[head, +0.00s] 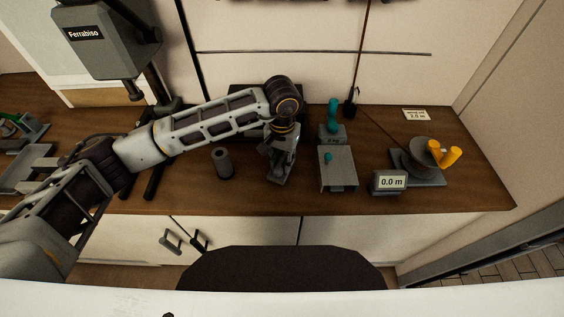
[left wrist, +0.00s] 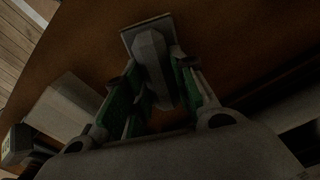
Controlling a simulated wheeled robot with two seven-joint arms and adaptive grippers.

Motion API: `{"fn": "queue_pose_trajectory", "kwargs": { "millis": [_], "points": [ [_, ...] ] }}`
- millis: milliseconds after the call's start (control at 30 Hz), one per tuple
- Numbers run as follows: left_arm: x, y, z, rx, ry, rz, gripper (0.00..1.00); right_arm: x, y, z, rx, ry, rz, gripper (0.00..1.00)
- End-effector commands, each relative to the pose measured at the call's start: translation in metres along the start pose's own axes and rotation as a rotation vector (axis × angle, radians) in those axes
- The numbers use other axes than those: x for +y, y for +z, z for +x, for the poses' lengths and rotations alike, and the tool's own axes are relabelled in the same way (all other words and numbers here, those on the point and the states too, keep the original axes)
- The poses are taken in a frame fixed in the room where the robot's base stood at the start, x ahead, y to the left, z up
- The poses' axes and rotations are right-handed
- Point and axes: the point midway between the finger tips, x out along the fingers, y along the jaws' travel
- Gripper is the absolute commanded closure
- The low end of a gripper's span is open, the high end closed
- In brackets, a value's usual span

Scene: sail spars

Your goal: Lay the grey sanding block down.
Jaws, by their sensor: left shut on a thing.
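The grey sanding block (left wrist: 149,45), a grey handle on a flat plate, is between the green-padded fingers of my left gripper (left wrist: 155,88) in the left wrist view. In the head view my left gripper (head: 281,150) points down over the middle of the brown workbench (head: 250,200). It is shut on the block, whose lower part (head: 276,179) shows below the fingers, at or just above the bench top. I cannot tell whether it touches the wood. My right gripper is not in view.
A dark grey cylinder (head: 222,163) stands left of the gripper. A grey box with a teal knob (head: 337,170) is close on the right, with a teal-handled weight (head: 333,127) behind. Farther right are a 0.0 m display (head: 389,182) and a winch with an orange handle (head: 420,160).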

Motion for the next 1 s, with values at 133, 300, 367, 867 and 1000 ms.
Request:
{"fn": "queue_pose_trajectory", "kwargs": {
  "millis": [133,300,367,867,1000],
  "points": [
    [0.0,0.001,0.013,-0.002,0.0,0.0,0.93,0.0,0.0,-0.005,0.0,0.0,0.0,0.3],
    [0.001,0.0,0.018,0.0,0.0,0.001,0.93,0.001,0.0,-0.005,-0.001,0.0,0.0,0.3],
    [0.0,0.0,0.018,0.0,0.0,0.001,0.93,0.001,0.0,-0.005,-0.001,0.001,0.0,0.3],
    [0.0,0.001,0.021,-0.001,-0.001,0.001,0.62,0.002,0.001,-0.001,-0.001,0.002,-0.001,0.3],
    [0.0,0.0,0.021,0.0,-0.001,0.001,0.52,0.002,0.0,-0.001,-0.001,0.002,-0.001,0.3]
  ]
}}
